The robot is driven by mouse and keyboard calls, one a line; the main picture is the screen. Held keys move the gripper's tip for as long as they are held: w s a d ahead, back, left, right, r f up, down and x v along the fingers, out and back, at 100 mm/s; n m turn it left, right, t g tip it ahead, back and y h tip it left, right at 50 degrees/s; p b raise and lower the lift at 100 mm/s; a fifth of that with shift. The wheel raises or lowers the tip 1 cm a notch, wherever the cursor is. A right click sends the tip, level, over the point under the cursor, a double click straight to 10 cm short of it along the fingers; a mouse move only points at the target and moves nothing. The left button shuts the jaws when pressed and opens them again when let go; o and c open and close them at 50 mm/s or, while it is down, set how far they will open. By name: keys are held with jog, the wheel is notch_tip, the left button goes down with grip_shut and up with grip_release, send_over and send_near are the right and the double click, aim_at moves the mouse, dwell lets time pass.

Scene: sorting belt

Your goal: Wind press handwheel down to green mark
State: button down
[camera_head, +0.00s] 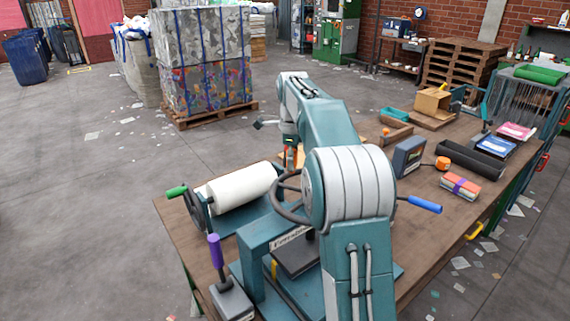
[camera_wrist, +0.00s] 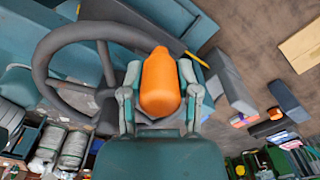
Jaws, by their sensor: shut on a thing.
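The press (camera_head: 262,240) is a teal frame on the bench, with a dark plate beneath its top beam. Its dark grey handwheel (camera_head: 287,208) is partly hidden by my arm in the head view. In the wrist view the handwheel (camera_wrist: 62,42) fills the upper left, with its spokes showing. An orange handle (camera_wrist: 161,85) stands at the right side of the rim. My gripper (camera_wrist: 160,72) is shut on this handle, one finger on each side. I cannot make out a green mark.
A white roll (camera_head: 242,186) with a green-handled crank stands left of the press. A purple-knobbed lever (camera_head: 214,250) is at the front left. Open floor is left of the bench (camera_head: 180,230).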

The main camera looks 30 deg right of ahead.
jog(key=shift+d+m, duration=1.55)
jog(key=shift+m, duration=0.25)
jog(key=shift+d, duration=0.1)
jog(key=shift+c, duration=1.9)
grip_release()
jog(key=shift+o, duration=0.2)
jog(key=shift+d, duration=0.15)
notch_tip(320, 180, up, 12)
jog(key=shift+f, duration=0.15)
